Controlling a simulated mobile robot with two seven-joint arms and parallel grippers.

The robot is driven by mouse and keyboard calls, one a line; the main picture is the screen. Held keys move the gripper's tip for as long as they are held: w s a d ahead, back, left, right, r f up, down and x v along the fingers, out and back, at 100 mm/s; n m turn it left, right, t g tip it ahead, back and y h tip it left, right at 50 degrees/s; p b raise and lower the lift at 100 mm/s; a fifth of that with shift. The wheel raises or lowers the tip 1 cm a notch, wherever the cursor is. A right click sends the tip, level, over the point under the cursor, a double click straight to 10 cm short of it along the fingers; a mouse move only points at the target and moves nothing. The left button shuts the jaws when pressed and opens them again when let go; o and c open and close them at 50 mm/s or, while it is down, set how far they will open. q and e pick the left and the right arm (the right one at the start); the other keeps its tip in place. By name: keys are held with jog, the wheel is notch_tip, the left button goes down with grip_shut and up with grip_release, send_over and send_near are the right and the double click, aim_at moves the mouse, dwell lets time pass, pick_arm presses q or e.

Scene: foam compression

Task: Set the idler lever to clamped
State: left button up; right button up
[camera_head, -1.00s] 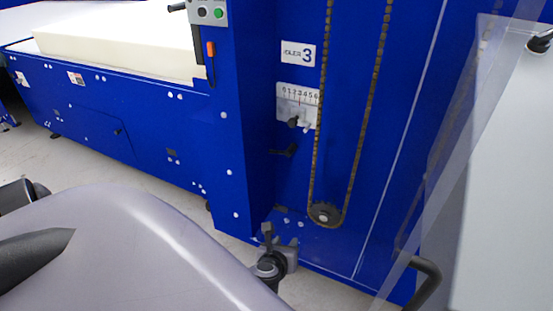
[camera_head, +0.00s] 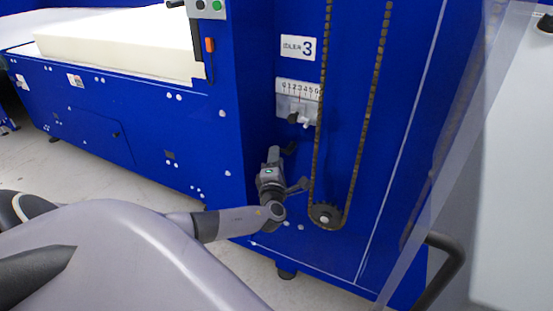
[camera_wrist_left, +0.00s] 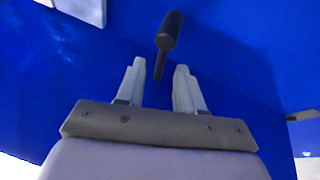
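The black idler lever (camera_head: 290,148) sticks out from the blue panel below the numbered scale, partly hidden by my gripper in the head view. In the left wrist view its dark handle (camera_wrist_left: 169,32) lies ahead of the fingertips, lined up with the gap. My left gripper (camera_head: 286,168) is just below and in front of the lever. In the left wrist view the two fingers (camera_wrist_left: 158,70) are spread apart, with no contact on the handle that I can make out. My right gripper is not in view.
A chain loop with a sprocket (camera_head: 325,215) runs to the right. A clear panel and black handle (camera_head: 445,265) stand farther right. A foam block (camera_head: 115,42) lies at upper left.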

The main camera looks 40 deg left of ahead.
pick_arm(q)
jog(key=shift+x, duration=0.85)
grip_shut()
jog(key=shift+d+f, duration=0.1)
dwell(0.7)
